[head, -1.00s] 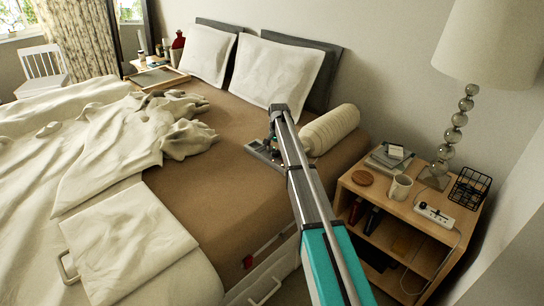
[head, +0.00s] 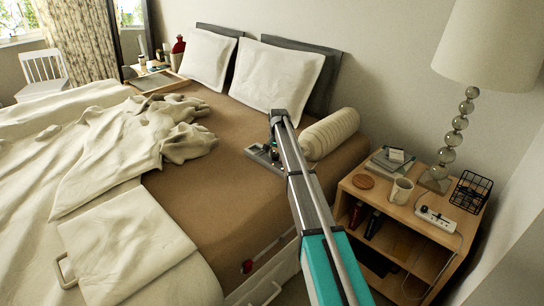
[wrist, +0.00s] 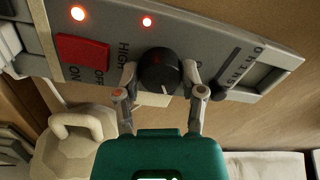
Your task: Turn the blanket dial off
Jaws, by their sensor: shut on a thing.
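The blanket control panel (head: 258,155) is a grey unit lying on the brown bed sheet, partly hidden behind my arm. In the wrist view the grey panel (wrist: 215,35) carries a round black dial (wrist: 158,62) with a white mark on its side nearest my gripper. Lettering reading HIGH stands left of the dial. My gripper (wrist: 159,78) is shut on the dial, one finger on each side. A red switch (wrist: 82,50) marked ON and OFF is left of the dial, and two red lights (wrist: 147,21) glow above.
A slider (wrist: 218,92) sits right of the dial, close to my right finger. A cream bolster (head: 330,134) lies right of my arm. A wooden nightstand (head: 405,215) holds a mug, books, a lamp and a power strip. Crumpled bedding (head: 120,150) covers the bed's left side.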

